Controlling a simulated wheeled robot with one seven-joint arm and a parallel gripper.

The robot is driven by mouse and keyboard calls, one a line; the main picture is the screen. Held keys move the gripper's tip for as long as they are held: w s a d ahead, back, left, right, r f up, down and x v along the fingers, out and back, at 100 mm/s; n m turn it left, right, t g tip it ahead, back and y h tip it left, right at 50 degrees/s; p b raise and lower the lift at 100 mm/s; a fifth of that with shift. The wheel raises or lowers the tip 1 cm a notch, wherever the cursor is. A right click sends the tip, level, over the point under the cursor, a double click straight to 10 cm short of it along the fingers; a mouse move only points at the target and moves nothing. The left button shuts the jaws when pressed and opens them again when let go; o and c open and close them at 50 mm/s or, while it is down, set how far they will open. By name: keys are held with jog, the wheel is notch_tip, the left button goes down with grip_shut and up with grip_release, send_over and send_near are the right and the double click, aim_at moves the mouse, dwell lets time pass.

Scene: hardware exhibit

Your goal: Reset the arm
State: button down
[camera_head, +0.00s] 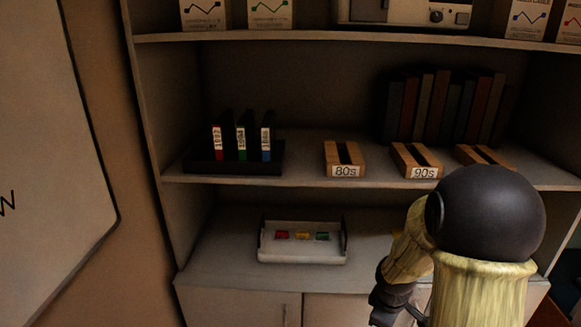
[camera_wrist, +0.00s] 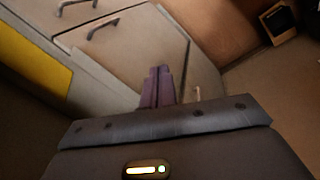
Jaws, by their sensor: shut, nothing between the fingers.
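My arm shows at the lower right of the head view, bent in front of the shelf unit (camera_head: 250,180). The fingers of my gripper are not clear in the head view. In the wrist view my gripper (camera_wrist: 157,75) points at the lower cabinet. Its two purple fingers are together with nothing between them. Cabinet drawers and doors with dark handles (camera_wrist: 102,28) lie beyond the fingertips.
On the middle shelf stand a black tray (camera_head: 232,168) with several labelled cartridges, wooden holders marked 80s (camera_head: 345,171) and 90s (camera_head: 423,172), and books (camera_head: 440,105). A white tray (camera_head: 302,256) with small coloured pieces sits below. A whiteboard (camera_head: 50,150) is at left.

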jog(key=s+a+r+m+y, duration=0.1)
jog(key=s+a+r+m, duration=0.5)
jog(key=s+m, duration=0.4)
jog(key=shift+a+r+y, duration=0.3)
jog(key=shift+a+r, duration=0.05)
jog(key=shift+a, duration=0.4)
jog(key=shift+s, duration=0.1)
